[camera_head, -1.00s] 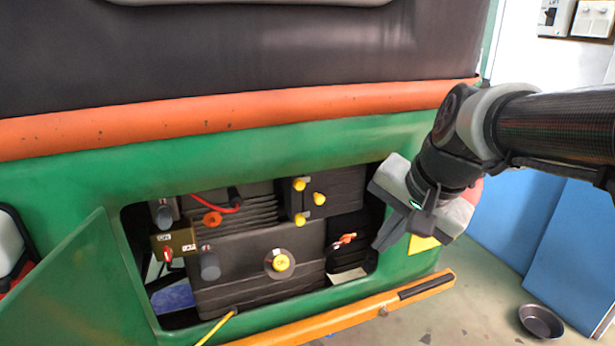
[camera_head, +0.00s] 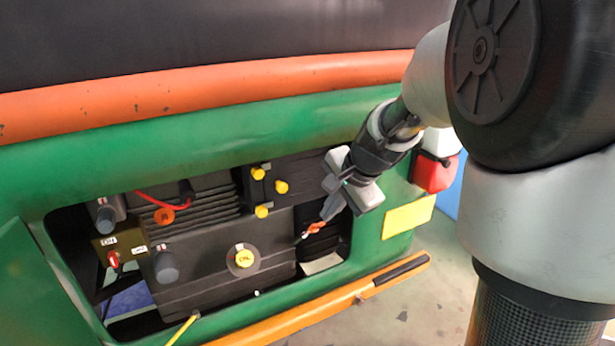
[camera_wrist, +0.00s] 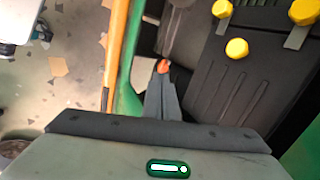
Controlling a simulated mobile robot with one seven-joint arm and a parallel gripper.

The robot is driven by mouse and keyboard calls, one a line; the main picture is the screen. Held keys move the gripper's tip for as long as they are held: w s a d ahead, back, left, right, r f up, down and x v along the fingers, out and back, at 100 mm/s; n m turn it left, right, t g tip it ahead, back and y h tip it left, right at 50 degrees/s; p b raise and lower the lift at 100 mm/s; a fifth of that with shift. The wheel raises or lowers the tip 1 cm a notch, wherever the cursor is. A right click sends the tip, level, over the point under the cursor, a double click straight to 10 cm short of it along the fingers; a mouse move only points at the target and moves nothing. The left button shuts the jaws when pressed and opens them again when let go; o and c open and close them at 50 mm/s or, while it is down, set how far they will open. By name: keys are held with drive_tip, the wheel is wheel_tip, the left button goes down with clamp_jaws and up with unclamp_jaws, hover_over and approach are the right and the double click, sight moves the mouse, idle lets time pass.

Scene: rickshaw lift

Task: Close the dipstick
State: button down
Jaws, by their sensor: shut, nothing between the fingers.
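The engine (camera_head: 210,255) sits in the open bay of the green vehicle. A small orange-red piece (camera_head: 315,228), which looks like the dipstick handle, is at the engine's right side. My gripper (camera_head: 328,211) is shut and empty, pointing down and left at the bay's right side, with its tips close to this piece. In the wrist view, the shut fingers (camera_wrist: 162,98) point at the orange-red piece (camera_wrist: 163,66), just beyond the tips. I cannot tell whether they touch. The rest of the dipstick is hidden.
Yellow knobs (camera_head: 261,190) stand left of my gripper, and a yellow cap (camera_head: 243,257) is lower on the engine. The green panel (camera_head: 378,225) edges the bay on the right. An orange bumper (camera_head: 300,308) runs below. A red container (camera_head: 434,172) is at right.

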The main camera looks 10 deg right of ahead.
sight(320, 224)
drive_tip(key=shift+x, duration=1.85)
drive_tip(key=shift+w+f, duration=0.2)
drive_tip(key=shift+f, duration=0.1)
drive_tip(key=b+x, duration=0.1)
drive_tip(key=x, duration=0.1)
drive_tip(key=w+b+x, duration=0.1)
drive_tip(key=x, duration=0.2)
drive_tip(key=b+x, duration=0.1)
drive_tip(key=x, duration=0.2)
drive_tip(key=shift+w+r+b, duration=0.2)
drive_tip(key=shift+r+b, duration=0.2)
